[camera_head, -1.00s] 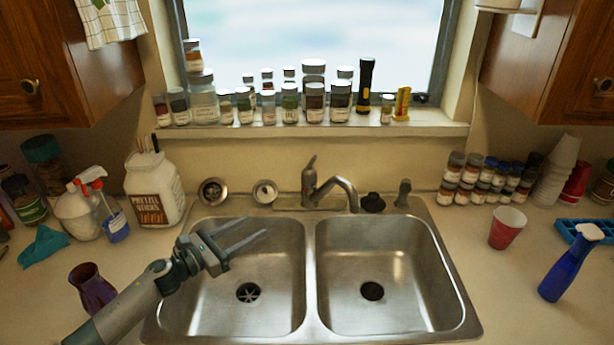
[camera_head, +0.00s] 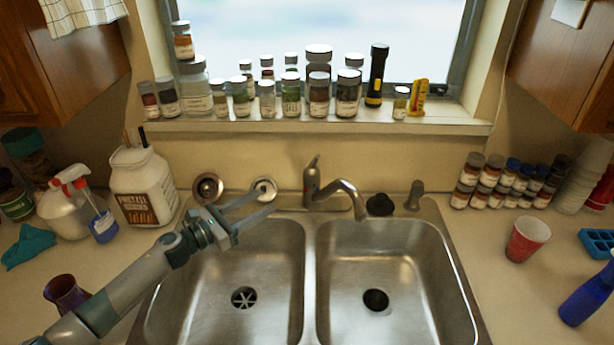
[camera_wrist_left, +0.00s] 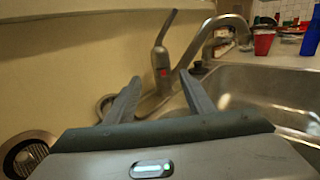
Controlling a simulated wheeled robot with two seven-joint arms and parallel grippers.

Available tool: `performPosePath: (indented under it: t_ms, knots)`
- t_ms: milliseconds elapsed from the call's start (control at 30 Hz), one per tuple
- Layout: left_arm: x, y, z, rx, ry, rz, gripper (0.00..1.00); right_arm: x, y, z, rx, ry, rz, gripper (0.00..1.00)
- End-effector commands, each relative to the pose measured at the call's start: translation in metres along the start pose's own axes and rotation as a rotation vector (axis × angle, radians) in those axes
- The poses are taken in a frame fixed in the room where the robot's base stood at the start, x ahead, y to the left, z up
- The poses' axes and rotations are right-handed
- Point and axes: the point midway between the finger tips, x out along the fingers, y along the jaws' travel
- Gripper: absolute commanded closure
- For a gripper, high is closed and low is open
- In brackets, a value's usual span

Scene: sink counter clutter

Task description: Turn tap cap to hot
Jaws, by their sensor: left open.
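The tap (camera_head: 330,193) stands behind the divider of the double sink. Its cap with a lever handle (camera_head: 312,168) is on top of the body, and the spout curves to the right. In the left wrist view the tap body (camera_wrist_left: 160,64) shows a red mark, and its lever (camera_wrist_left: 168,28) points up and slightly right. My left gripper (camera_head: 262,204) is open and empty over the back of the left basin, left of the tap and apart from it. In the left wrist view the tap body shows between and beyond the two fingers (camera_wrist_left: 158,92). My right gripper is not in view.
The left basin (camera_head: 215,290) and right basin (camera_head: 420,285) are empty. Two round strainers (camera_head: 208,187) lie behind the left basin. A black stopper (camera_head: 380,205) and a sprayer (camera_head: 415,195) stand right of the tap. Several jars (camera_head: 318,92) line the windowsill above.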

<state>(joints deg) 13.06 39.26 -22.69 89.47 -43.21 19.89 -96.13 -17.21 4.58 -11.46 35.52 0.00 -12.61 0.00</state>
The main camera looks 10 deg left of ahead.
Motion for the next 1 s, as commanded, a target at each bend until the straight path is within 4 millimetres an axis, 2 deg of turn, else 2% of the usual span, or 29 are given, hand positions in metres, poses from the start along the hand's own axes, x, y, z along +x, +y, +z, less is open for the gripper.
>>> performPosePath:
  t_ms: [267,467,667,1000]
  knots:
    - [0.003,0.000,0.000,0.000,0.000,0.000,0.51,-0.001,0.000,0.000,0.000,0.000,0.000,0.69]
    - [0.017,0.001,0.002,-0.001,-0.002,0.001,0.51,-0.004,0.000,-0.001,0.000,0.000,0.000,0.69]
    - [0.046,0.000,0.002,0.000,-0.002,0.000,0.51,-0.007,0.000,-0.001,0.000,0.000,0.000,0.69]
    - [0.107,0.000,0.000,0.000,-0.002,0.000,0.51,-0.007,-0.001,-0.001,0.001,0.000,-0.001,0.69]
